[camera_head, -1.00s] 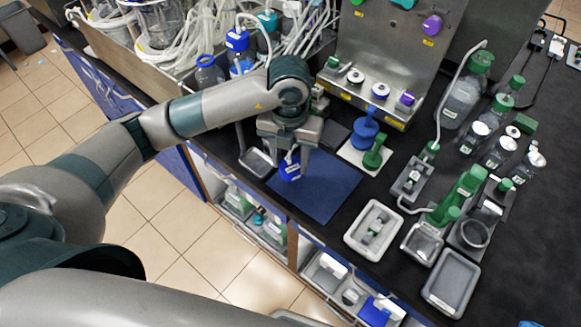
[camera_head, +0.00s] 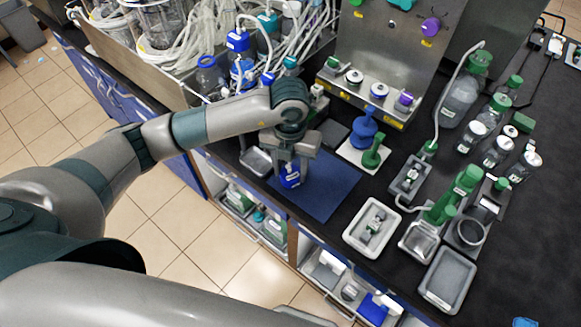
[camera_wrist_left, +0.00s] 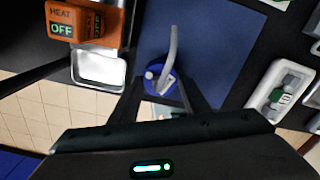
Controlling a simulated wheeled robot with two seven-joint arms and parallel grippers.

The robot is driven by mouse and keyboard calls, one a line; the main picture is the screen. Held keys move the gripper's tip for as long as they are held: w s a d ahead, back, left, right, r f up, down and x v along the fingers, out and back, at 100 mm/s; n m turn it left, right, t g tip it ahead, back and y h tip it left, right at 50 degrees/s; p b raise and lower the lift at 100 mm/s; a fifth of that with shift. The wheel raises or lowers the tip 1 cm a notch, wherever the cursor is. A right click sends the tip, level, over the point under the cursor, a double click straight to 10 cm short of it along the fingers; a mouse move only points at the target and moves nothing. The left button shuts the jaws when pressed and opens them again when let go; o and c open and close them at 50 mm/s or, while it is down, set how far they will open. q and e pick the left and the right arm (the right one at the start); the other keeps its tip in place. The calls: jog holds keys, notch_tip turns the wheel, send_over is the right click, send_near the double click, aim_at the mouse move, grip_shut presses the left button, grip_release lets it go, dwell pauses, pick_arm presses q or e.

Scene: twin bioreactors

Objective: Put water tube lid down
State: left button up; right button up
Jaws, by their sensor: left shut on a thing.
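The water tube lid (camera_head: 290,178) is blue with a white label and sits between the fingers of my left gripper (camera_head: 290,170), over the left part of the dark blue mat (camera_head: 335,187). In the left wrist view the lid (camera_wrist_left: 157,78) is a round blue cap with a pale grey tube rising from it, and the left gripper (camera_wrist_left: 160,88) is shut on it above the blue mat (camera_wrist_left: 212,45). I cannot tell whether the lid touches the mat. My right gripper is not in view.
A small metal tray (camera_head: 256,162) lies left of the mat. A white board (camera_head: 352,157) with blue and green stands is behind it. Trays (camera_head: 373,228) and green-capped bottles fill the right side. The mat's front right part is clear, near the bench edge.

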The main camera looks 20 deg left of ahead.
aim_at(290, 173)
pick_arm(q)
jog(key=o, duration=1)
jog(key=shift+o, duration=0.2)
jog(key=shift+r, duration=0.15)
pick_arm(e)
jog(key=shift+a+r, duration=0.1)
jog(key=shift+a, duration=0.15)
pick_arm(q)
jog(key=shift+r, duration=0.25)
notch_tip(290, 173, up, 11)
jog(key=b, duration=0.3)
jog(key=shift+r, duration=0.15)
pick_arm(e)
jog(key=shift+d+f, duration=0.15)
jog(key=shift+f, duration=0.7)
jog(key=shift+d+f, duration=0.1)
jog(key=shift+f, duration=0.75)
